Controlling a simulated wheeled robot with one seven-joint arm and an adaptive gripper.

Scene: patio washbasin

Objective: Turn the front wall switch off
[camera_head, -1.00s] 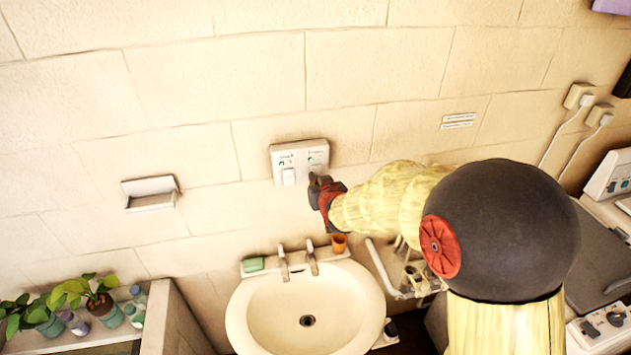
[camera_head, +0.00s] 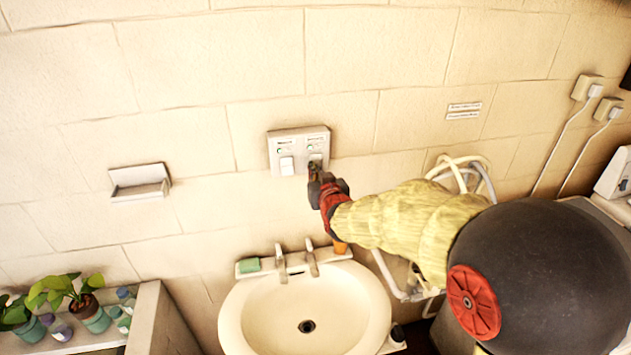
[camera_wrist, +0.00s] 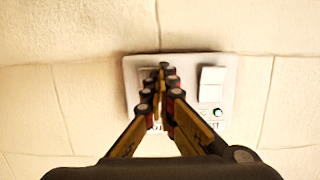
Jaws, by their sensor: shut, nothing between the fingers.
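A pale switch plate (camera_head: 299,141) is on the tiled wall above the washbasin, with two white rockers. The left rocker (camera_head: 287,166) is uncovered. The right rocker (camera_head: 315,158) is partly behind my gripper (camera_head: 314,168), whose fingertips are shut and empty at its lower part. In the wrist view, the plate (camera_wrist: 232,72) appears upside down; the uncovered rocker (camera_wrist: 212,83) is on the right, with a small green mark below it. My closed fingers (camera_wrist: 163,72) cover most of the other rocker. I cannot tell whether they touch it or how it is tilted.
A white washbasin (camera_head: 250,313) with two taps stands below. A green soap (camera_head: 249,265) lies on its back edge. A wall soap dish (camera_head: 140,182) is to the left, potted plants (camera_head: 85,300) at lower left. Hoses (camera_head: 462,172) and plugs (camera_head: 587,87) are right of the plate.

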